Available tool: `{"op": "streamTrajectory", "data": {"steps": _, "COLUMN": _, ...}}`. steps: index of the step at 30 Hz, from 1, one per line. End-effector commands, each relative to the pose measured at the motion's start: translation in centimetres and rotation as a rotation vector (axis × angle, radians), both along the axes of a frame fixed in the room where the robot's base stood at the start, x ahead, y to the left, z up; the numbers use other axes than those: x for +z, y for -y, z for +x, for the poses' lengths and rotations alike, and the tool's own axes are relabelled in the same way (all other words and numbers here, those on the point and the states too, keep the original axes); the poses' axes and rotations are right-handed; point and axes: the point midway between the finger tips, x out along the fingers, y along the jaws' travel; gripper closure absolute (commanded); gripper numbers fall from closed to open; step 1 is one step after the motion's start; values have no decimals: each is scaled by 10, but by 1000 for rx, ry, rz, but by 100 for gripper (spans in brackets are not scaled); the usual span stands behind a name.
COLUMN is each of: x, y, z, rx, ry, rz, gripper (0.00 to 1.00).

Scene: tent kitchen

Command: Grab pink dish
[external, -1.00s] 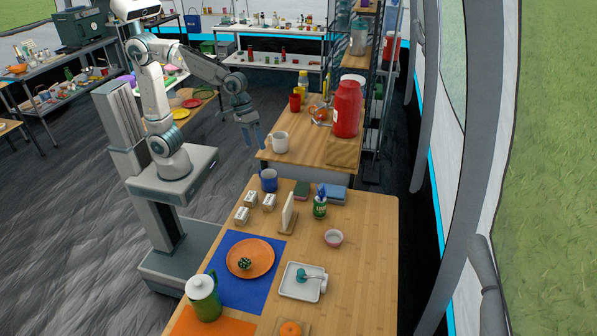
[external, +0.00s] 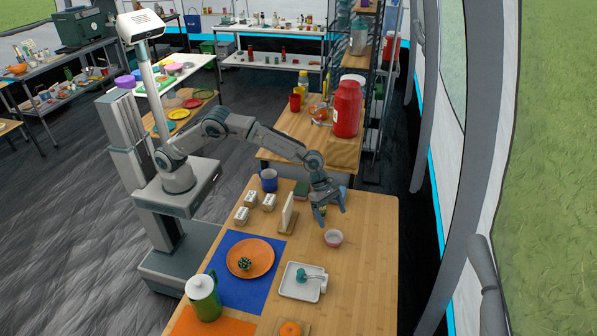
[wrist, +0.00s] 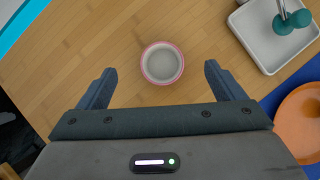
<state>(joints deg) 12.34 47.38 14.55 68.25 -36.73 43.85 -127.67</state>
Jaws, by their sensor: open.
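The pink dish (external: 333,238) is a small round bowl with a pink outside and a pale inside. It stands upright on the wooden table (external: 365,270), near the table's right side. My gripper (external: 331,219) is above the table, just behind the dish in the external view, fingers pointing down. In the wrist view the dish (wrist: 162,63) lies ahead of and between my two spread fingers (wrist: 158,85), touching neither. The gripper is open and empty.
A white tray (external: 290,293) with a teal-headed tool is in front of the dish. A wooden upright stand (external: 288,212) is left of my gripper. Table right of the dish is clear.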

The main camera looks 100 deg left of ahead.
Motion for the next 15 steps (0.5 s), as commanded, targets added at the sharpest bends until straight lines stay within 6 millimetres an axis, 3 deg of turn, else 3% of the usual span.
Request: {"op": "streamTrajectory", "data": {"steps": 15, "x": -54, "y": 2, "z": 3, "rx": 20, "ry": -5, "rz": -11, "gripper": 11}}
